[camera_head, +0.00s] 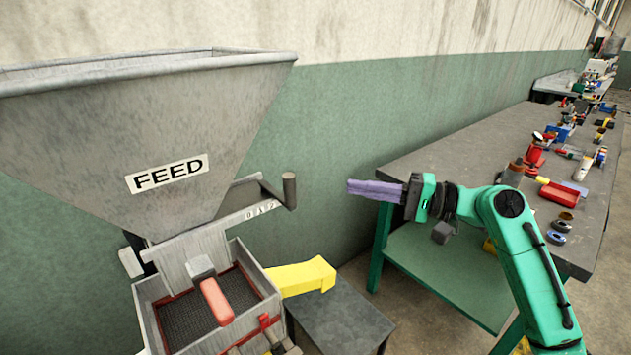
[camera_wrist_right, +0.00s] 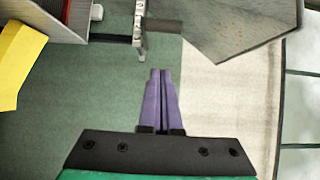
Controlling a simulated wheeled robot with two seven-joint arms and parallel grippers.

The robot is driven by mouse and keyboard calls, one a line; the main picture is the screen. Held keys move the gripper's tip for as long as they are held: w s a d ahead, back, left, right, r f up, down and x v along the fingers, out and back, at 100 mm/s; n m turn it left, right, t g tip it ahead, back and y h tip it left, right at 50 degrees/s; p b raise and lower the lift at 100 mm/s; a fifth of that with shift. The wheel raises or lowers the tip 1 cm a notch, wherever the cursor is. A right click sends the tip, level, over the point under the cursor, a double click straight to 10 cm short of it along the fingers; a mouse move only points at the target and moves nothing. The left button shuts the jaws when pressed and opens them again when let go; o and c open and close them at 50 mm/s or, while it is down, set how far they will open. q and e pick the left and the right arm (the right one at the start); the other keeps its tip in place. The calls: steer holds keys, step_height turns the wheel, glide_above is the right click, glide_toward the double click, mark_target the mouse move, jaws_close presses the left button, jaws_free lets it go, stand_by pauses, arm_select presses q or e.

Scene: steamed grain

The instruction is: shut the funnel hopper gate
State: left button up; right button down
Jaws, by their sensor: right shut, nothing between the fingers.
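The grey funnel hopper (camera_head: 110,135) with a FEED label stands at the left in the head view. Part of it shows at the top right of the right wrist view (camera_wrist_right: 225,25). Below its right side is a dark gate lever ending in an upright cylindrical handle (camera_head: 289,190). A small lettered plate (camera_head: 262,209) sits under the lever; its letters are hard to read. My right gripper (camera_head: 350,187) has purple fingers, shut and empty, pointing left at the handle with a gap between. Its fingertips also show in the right wrist view (camera_wrist_right: 160,72). My left gripper is out of view.
A mesh-bottomed box (camera_head: 165,340) sits below the hopper, with a red-handled piece (camera_head: 216,300) in it. A yellow chute (camera_head: 305,277) juts right above a dark grey box (camera_head: 345,318). A workbench (camera_head: 470,150) with several tools stands at the right, behind my right arm.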

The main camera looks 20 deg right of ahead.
steer(key=w+a+p, duration=0.2)
steer(key=a+p, duration=0.2)
steer(key=a, duration=0.4)
steer(key=shift+a, duration=0.35)
steer(key=shift+r, duration=0.1)
